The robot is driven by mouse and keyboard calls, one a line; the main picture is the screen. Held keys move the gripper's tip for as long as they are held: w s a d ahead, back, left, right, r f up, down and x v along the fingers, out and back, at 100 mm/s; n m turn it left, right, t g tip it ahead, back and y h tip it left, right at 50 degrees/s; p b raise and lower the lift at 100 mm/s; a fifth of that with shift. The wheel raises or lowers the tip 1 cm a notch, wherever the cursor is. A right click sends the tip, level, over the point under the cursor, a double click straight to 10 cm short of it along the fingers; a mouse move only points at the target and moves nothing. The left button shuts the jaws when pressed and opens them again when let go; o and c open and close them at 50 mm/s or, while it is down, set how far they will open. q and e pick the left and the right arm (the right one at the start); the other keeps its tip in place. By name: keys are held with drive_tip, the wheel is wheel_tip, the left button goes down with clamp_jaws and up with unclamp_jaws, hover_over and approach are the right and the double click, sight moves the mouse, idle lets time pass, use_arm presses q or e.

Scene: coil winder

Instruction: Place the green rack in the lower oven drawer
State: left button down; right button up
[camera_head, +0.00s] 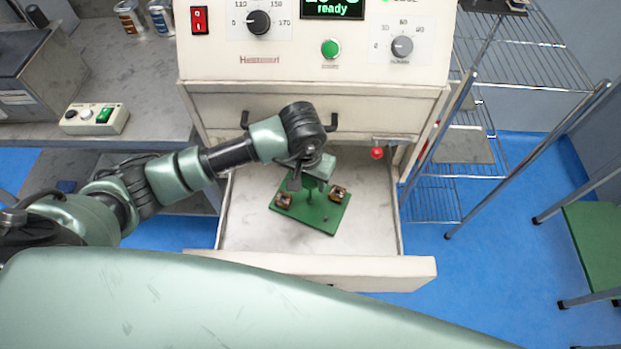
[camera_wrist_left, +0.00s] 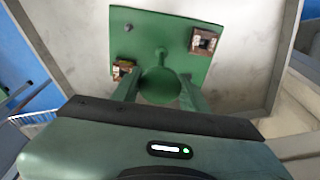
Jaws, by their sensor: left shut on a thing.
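The green rack (camera_head: 316,212) is a flat green plate with a central post and two small brown coil pieces on it. It is inside the open lower oven drawer (camera_head: 240,236) in the head view; I cannot tell whether it touches the drawer floor. My left gripper (camera_head: 312,178) is above the rack, shut on its post, and hides the post's top. In the left wrist view the rack (camera_wrist_left: 205,72) lies beyond the left gripper (camera_wrist_left: 160,95), whose fingers are either side of the round green post top. My right gripper is not in view.
The upper oven drawer (camera_head: 290,113) is shut above the open one. A red knob (camera_head: 377,153) sticks out near the drawer's right side. A wire shelf (camera_head: 470,140) stands at right, a bench (camera_head: 140,90) at left. The drawer floor around the rack is clear.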

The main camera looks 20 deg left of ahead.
use_arm(q)
drive_tip(key=shift+f, duration=0.3)
drive_tip(key=shift+f+b, duration=0.15)
drive_tip(key=shift+b, duration=0.15)
drive_tip(key=c, duration=0.8)
unclamp_jaws()
drive_tip(key=shift+o, duration=0.2)
drive_tip(key=shift+r+p, duration=0.4)
wheel_tip(320, 180, up, 12)
drive_tip(key=s, duration=0.2)
drive_tip(key=shift+f+b, duration=0.25)
drive_tip(key=shift+b, duration=0.15)
drive_tip(key=shift+w+a+r, duration=0.1)
